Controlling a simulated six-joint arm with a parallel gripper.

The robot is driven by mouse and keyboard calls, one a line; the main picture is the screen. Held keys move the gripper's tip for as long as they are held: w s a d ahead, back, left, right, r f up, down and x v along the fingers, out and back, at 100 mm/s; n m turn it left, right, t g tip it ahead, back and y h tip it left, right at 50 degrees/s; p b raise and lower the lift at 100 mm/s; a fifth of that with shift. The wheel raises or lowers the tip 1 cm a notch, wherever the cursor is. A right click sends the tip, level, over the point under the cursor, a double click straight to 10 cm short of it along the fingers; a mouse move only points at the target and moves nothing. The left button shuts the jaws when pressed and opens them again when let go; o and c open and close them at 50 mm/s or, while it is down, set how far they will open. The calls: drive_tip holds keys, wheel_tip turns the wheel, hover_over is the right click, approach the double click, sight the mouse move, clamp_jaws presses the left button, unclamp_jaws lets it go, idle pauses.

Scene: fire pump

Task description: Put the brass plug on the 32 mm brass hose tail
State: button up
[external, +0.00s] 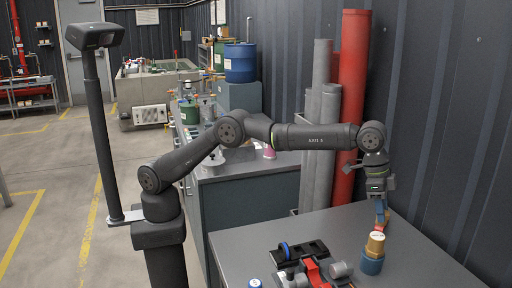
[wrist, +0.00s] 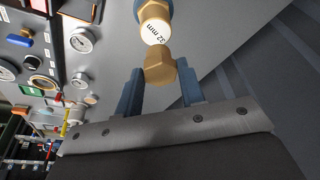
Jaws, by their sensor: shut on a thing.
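The brass plug (wrist: 160,65) is a hexagonal brass piece held between the blue fingers of my gripper (wrist: 160,80) in the wrist view. In the external view my gripper (external: 381,208) points down above the right part of the grey table. The 32 mm brass hose tail (external: 376,243) stands upright in a blue base (external: 372,263), just below the gripper. In the wrist view the hose tail (wrist: 153,14) shows a white end marked "32 mm". The plug overlaps the edge of that end in the picture; I cannot tell whether they touch.
On the grey table (external: 270,235), red and black parts (external: 315,272), a blue ring (external: 284,250) and a grey cylinder (external: 341,269) lie left of the hose tail. A red pipe (external: 352,100) and grey pipes (external: 321,110) stand behind, by the dark corrugated wall.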

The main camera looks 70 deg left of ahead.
drive_tip(key=shift+f, duration=1.95)
drive_tip(key=shift+f, duration=0.1)
drive_tip(key=o, duration=1)
drive_tip(key=shift+f, duration=0.1)
drive_tip(key=v, duration=1.2)
drive_tip(key=shift+r, duration=0.25)
drive_tip(key=shift+f, duration=0.1)
